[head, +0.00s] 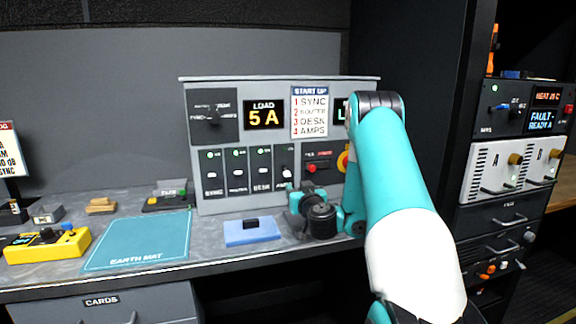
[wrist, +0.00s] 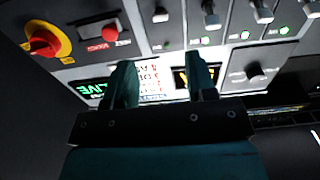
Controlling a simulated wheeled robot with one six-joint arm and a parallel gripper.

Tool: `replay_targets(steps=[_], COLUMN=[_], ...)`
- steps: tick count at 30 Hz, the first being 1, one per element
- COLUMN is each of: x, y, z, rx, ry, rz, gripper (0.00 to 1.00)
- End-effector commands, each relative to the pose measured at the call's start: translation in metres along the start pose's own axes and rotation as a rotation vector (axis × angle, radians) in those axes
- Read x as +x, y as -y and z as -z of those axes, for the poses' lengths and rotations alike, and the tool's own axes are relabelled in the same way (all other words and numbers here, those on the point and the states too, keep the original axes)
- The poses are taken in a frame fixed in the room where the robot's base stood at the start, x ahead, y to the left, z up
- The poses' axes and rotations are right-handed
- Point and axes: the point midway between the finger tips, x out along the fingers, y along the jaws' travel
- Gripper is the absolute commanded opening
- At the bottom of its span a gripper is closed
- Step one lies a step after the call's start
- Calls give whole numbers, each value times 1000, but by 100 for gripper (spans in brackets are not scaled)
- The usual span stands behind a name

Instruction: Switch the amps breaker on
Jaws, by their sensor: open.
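The amps breaker (head: 286,174) is the rightmost of a row of breakers on the grey power panel (head: 230,203). In the wrist view, which is upside down, its lever (wrist: 160,15) is the leftmost of the row. My gripper (head: 292,191) is just in front of the panel, near the lower end of this breaker. In the wrist view my gripper (wrist: 164,76) is open with nothing between its fingers; contact is unclear.
The sync (head: 212,174), router (head: 238,174) and desk (head: 262,172) breakers stand to the left. The load display (head: 264,115) reads 5 A. A blue block (head: 252,233) lies on the counter below.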

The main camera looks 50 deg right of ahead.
Motion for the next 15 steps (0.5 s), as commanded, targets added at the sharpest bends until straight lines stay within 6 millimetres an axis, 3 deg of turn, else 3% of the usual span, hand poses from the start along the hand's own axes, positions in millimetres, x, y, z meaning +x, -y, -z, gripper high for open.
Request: replay_targets(steps=[1, 15], x=[5, 48], y=[0, 1], z=[8, 8], rx=[0, -3], ry=[2, 1], rz=[0, 3], gripper=[51, 51])
